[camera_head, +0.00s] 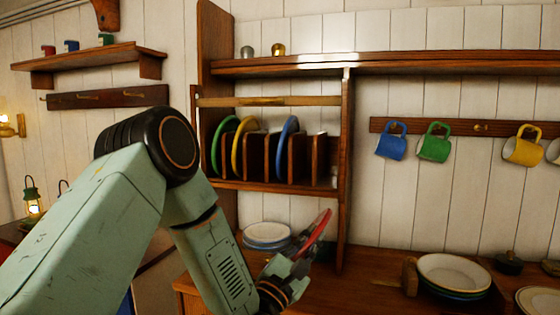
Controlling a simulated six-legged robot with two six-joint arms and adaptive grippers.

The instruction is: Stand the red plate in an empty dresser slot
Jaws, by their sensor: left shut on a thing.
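The red plate (315,234) is seen nearly edge-on and tilted, above the dresser counter and below the slotted rack. My left gripper (302,249) is shut on its lower edge. The dresser rack (290,187) has upright wooden dividers. A green plate (219,147), a yellow plate (238,146) and a blue plate (284,146) stand in slots. A gap without a plate shows between the yellow and blue plates, and another shows right of the blue plate. My right gripper is not in view.
A wooden rail (268,101) runs across the rack's front, above the plates. Stacked plates (267,233) sit on the counter behind my left gripper. Another plate stack (454,271) is at right. Mugs, including a blue one (391,146), hang from a peg board.

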